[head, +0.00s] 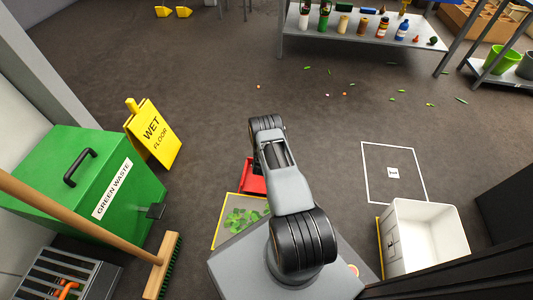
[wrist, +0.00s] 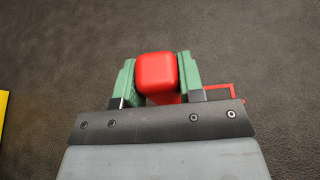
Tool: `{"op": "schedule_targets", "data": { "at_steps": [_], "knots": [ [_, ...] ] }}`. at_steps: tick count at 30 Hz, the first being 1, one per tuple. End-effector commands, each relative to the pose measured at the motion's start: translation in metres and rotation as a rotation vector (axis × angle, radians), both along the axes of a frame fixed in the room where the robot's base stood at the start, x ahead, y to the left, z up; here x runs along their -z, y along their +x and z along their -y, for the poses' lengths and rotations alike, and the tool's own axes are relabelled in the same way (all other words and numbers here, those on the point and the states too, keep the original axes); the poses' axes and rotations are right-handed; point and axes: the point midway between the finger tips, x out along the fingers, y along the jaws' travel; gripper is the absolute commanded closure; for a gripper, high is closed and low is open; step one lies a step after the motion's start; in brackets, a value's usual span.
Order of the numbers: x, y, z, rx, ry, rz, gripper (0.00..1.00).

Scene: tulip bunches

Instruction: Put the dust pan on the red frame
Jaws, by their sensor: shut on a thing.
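The red dust pan (head: 252,178) shows in the head view beside my arm, which hides part of it. In the wrist view its red handle (wrist: 157,68) is between the two green fingers of my gripper (wrist: 157,80), which is shut on it. The rest of the pan is hidden there behind my gripper's body. A thin red outline, which looks like a corner of the red frame (wrist: 236,87), shows on the floor just right of my gripper. I cannot make out the red frame in the head view.
A yellow-edged floor patch with green leaves (head: 240,216) lies left of my base. A green waste bin (head: 115,165), a wet floor sign (head: 155,133) and a broom (head: 165,262) are at left. A white crate (head: 440,220) is at right. Floor ahead is mostly clear.

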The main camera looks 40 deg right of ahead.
Motion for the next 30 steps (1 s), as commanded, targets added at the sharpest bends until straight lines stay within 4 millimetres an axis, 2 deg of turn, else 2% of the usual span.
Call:
{"op": "schedule_targets", "data": {
  "at_steps": [5, 10, 23, 24, 30],
  "knots": [
    [0.016, 0.002, 0.009, 0.007, -0.002, 0.003, 1.00],
    [0.040, 0.000, 0.010, 0.010, -0.001, 0.001, 1.00],
    [0.041, 0.000, 0.011, 0.012, -0.001, 0.002, 1.00],
    [0.043, 0.000, 0.011, 0.011, 0.000, 0.001, 0.63],
    [0.042, 0.000, 0.010, 0.010, -0.001, 0.001, 0.44]
  ]
}}
